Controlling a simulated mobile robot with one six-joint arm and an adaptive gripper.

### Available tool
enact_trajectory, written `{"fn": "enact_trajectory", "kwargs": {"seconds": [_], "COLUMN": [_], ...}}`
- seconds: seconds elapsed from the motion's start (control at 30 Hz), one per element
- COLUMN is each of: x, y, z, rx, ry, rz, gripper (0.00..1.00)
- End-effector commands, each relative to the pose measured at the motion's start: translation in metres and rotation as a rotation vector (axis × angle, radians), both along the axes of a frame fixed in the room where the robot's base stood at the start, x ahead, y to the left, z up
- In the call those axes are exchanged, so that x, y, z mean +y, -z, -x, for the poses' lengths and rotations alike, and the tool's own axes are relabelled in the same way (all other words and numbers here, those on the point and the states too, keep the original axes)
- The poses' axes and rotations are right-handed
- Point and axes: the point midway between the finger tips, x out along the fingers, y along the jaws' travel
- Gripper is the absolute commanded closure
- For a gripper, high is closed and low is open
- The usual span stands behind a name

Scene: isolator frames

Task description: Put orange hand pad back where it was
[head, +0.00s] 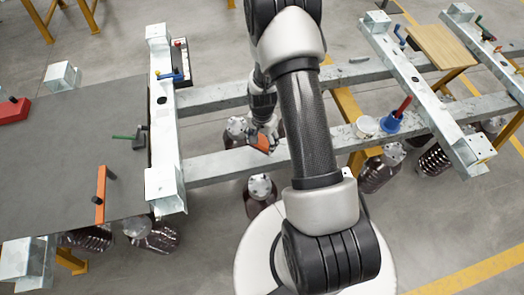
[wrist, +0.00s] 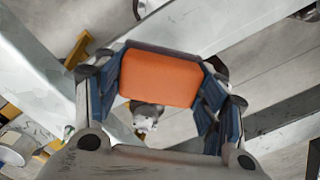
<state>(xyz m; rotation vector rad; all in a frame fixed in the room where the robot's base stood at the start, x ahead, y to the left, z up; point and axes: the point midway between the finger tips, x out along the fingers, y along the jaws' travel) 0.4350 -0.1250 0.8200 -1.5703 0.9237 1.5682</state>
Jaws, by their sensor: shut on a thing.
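The orange hand pad (wrist: 160,78) is a block with a dark top layer, held between the blue-lined fingers of my gripper (wrist: 165,95) in the wrist view. In the head view the orange pad (head: 262,143) shows small at the end of my gripper (head: 262,136), above or beside the lower grey rail, partly hidden by my own arm. My gripper is shut on it. In the wrist view the pad is clear of the metal beams behind it. Whether it touches anything below cannot be told.
Galvanised steel rails (head: 220,165) run across the middle. Brown insulators (head: 260,195) hang below.

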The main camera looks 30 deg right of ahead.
Motion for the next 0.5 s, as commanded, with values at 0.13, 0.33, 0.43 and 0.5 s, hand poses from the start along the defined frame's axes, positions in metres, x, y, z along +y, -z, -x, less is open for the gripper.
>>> {"fn": "enact_trajectory", "kwargs": {"seconds": [0.13,0.33,0.43,0.5], "x": [0.000,0.000,0.000,0.000], "y": [0.018,0.034,0.051,0.060], "z": [0.000,0.000,0.000,0.000], "rx": [0.000,0.000,0.001,0.000], "ry": [-0.001,-0.001,-0.001,-0.001], "rz": [0.000,0.000,0.000,0.000], "gripper": [0.61,0.61,0.61,0.61]}}
